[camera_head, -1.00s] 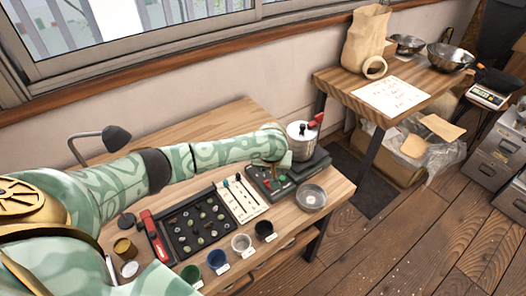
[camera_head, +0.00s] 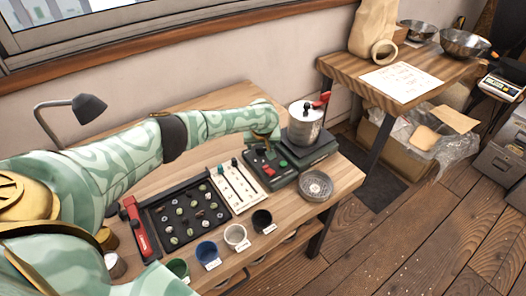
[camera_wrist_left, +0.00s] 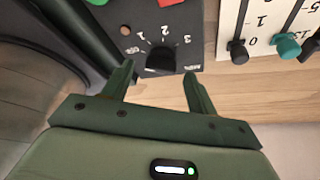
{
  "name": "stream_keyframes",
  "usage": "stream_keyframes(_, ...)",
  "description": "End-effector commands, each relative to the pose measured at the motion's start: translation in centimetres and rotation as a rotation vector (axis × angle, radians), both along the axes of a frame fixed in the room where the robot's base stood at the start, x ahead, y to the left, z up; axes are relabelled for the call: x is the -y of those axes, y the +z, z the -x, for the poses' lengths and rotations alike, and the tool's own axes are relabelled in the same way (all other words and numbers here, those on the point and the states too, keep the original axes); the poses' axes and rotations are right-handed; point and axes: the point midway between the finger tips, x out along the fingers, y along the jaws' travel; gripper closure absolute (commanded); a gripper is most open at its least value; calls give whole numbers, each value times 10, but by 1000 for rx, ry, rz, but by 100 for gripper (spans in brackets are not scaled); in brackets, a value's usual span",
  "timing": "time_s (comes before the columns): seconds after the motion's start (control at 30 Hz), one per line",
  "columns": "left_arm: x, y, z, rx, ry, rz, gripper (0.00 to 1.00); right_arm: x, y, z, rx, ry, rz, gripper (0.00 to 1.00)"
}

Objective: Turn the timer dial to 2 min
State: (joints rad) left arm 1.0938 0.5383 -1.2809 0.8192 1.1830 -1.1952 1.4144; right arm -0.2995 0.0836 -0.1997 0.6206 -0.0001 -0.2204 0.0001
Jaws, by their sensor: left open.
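The timer dial (camera_wrist_left: 160,60) is a black knob on a dark panel (camera_wrist_left: 125,12), with a printed scale 1, 2, 3 around its far side. Which mark it points to is hard to read. In the wrist view my left gripper (camera_wrist_left: 157,76) is open, its fingers at either side of the dial's near edge. I see no clear contact. In the head view the left gripper (camera_head: 268,139) is over the dark control box (camera_head: 279,180) and hides the dial there. My right gripper is out of view.
A white slider panel (camera_head: 237,190) stands left of the box. A lidded metal canister (camera_head: 304,128) stands behind it and a round metal dish (camera_head: 316,185) to its right. A bean tray (camera_head: 172,247) and several small cups, including a blue one (camera_head: 206,252), lie nearer.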

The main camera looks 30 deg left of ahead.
Motion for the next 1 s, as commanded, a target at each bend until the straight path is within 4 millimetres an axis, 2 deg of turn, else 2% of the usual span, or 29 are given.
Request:
stream_keyframes(0.03, -1, -7, -2, 0, -1, 0, 42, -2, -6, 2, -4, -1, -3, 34)
stream_keyframes(0.1, -2, -9, -3, 1, 0, 0, 42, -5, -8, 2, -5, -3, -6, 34)
stream_keyframes(0.4, -2, -8, -4, 3, -1, 0, 42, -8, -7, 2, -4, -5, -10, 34)
stream_keyframes(0.57, -2, -8, -4, 3, -1, 0, 86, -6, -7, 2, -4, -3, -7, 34)
stream_keyframes(0.83, -2, -8, -3, 1, -14, 2, 86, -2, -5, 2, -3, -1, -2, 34)
stream_keyframes(1.0, -2, -7, -2, 1, -66, 3, 86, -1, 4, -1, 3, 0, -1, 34)
